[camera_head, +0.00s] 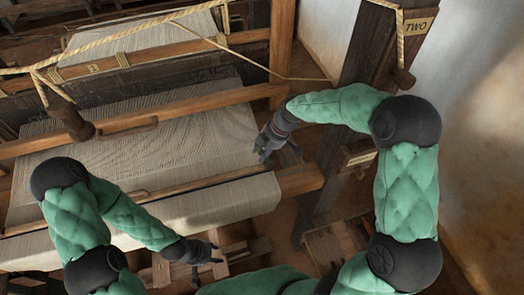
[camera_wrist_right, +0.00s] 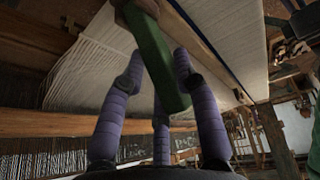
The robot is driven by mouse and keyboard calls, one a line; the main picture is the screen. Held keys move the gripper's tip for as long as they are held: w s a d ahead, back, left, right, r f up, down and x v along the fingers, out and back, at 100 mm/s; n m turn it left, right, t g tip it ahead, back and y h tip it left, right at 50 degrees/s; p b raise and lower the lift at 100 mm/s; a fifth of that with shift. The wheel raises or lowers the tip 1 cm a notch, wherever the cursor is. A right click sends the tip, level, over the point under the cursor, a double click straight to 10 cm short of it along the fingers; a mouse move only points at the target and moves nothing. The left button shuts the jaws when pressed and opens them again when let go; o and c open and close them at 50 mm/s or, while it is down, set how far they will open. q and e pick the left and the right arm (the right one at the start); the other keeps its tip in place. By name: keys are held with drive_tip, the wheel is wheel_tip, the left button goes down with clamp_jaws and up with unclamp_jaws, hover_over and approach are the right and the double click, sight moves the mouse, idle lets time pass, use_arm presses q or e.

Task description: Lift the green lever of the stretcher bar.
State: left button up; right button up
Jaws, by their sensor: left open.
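The green lever (camera_wrist_right: 158,65) fills the middle of the right wrist view and reaches down between the fingers of my right gripper (camera_wrist_right: 160,58). Its far end joins a brown wooden part at the top edge. A wooden bar beside it (camera_wrist_right: 207,48), possibly the stretcher bar, runs along the pale cloth. In the head view my right gripper (camera_head: 268,146) is at the right edge of the cloth; the lever cannot be made out there. I cannot tell whether the fingers press on the lever. My left gripper (camera_head: 206,257) is open and empty, low in front of the loom.
The woven cloth (camera_head: 170,150) spans the loom frame. A thick wooden beam (camera_head: 180,107) crosses above it. Ropes (camera_head: 130,38) hang across the upper left.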

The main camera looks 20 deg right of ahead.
clamp_jaws()
drive_tip(key=shift+a, duration=0.1)
drive_tip(key=shift+s+a+f+h+p, duration=0.1)
drive_tip(key=shift+a+h+p, duration=0.2)
drive_tip(key=shift+h, duration=0.3)
drive_tip(key=shift+a+f+h, duration=0.2)
drive_tip(key=shift+f+h, duration=0.05)
drive_tip(key=shift+h, duration=0.45)
